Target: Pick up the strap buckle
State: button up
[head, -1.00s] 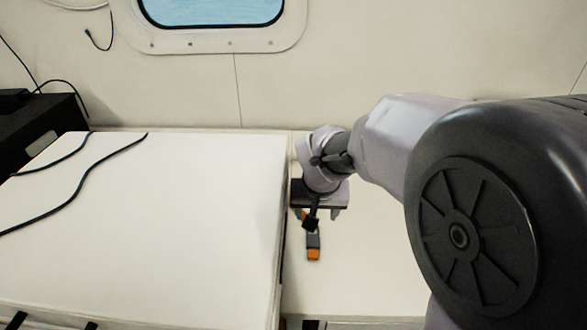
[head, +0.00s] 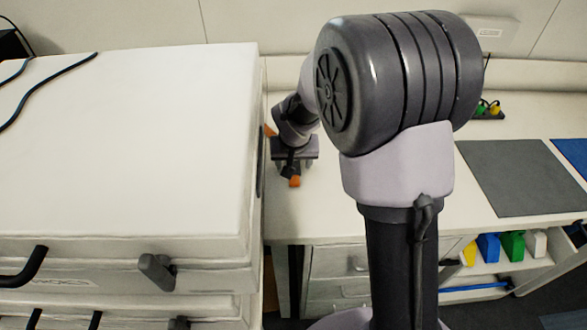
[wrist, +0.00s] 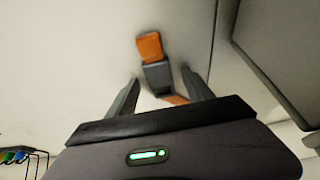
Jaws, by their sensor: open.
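The strap buckle is a dark grey piece with an orange strap end (wrist: 150,47) and a second orange strip behind it, lying on the pale worktop. In the wrist view its grey body (wrist: 157,76) shows between the two finger tips of my gripper (wrist: 160,82). My gripper is open, with a gap on each side of the body; I cannot tell its height above the buckle. In the head view my gripper (head: 294,162) hides most of the buckle; an orange end (head: 294,182) shows in front and some orange shows behind.
A large white box-like unit (head: 140,150) with dark handles stands close on the left, higher than the worktop (head: 330,218). A grey mat (head: 520,178), a blue mat and a dark block with green and yellow plugs (head: 488,110) are at the right. Coloured bins sit below.

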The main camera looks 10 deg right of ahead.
grip_shut()
notch_tip(320, 180, up, 4)
jog(key=shift+f+p, duration=0.1)
jog(key=shift+p, duration=1)
jog(key=s, duration=0.5)
jog(key=s+d+r, duration=0.1)
jog(key=s, duration=1)
jog(key=shift+d+r+p, duration=0.15)
jog(key=shift+d+p, duration=0.05)
jog(key=shift+p, duration=0.15)
